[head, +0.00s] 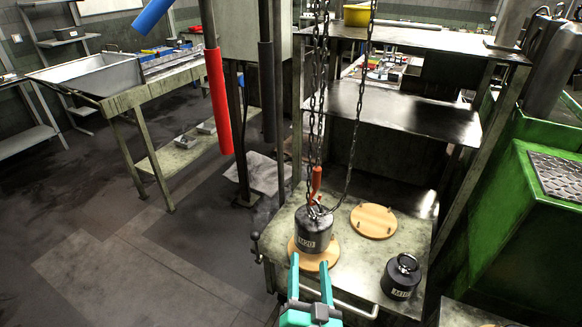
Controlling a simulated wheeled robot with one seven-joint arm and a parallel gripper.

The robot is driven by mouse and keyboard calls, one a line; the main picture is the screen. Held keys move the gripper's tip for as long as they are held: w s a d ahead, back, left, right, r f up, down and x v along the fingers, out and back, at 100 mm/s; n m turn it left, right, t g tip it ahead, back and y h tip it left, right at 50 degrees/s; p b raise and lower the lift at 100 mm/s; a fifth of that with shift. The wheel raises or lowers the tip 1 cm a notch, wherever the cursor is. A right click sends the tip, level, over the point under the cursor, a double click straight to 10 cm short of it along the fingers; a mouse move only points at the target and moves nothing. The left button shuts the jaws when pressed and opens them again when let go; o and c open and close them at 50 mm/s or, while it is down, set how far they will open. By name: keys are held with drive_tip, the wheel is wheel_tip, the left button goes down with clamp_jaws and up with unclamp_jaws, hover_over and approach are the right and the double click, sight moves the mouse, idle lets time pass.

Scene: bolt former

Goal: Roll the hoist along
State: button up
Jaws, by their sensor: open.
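The hoist shows as dark chains (318,90) hanging from above the frame, with an orange-red hook (316,182) at the lower end. Below the hook is a dark cylindrical block marked M20 (313,232), upright over a round wooden disc (330,260). I cannot tell whether the block touches the disc. My teal gripper (310,262) is at the bottom centre, fingers apart, just in front of the M20 block in the picture. The top of the hoist is out of view.
A metal bench (352,278) carries an empty wooden disc with pegs (373,221) and a second dark block (401,277). Shelves (400,115) stand behind. A green machine (530,220) is at right. A red tube (219,100) hangs left of the chains. Floor at left is clear.

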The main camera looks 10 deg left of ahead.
drive_tip(key=w+a+r+n+y, duration=0.1)
drive_tip(key=w+r+n+y, duration=0.3)
drive_tip(key=r, duration=0.6)
drive_tip(key=w+a+r+n+y, duration=0.15)
drive_tip(key=w+r, duration=0.35)
drive_tip(key=r, duration=0.5)
drive_tip(key=a+r+n+g+y, duration=0.1)
drive_tip(key=r+n, duration=0.1)
drive_tip(key=r, duration=0.6)
drive_tip(key=s+a+r+n+g+y, duration=0.1)
drive_tip(key=a+r+n+g, duration=0.1)
drive_tip(key=r, duration=0.7)
drive_tip(key=shift+s+a+n+g+y, duration=0.2)
drive_tip(key=shift+n+g+y, duration=0.15)
drive_tip(key=shift+n, duration=0.4)
drive_tip(key=shift+w, duration=0.1)
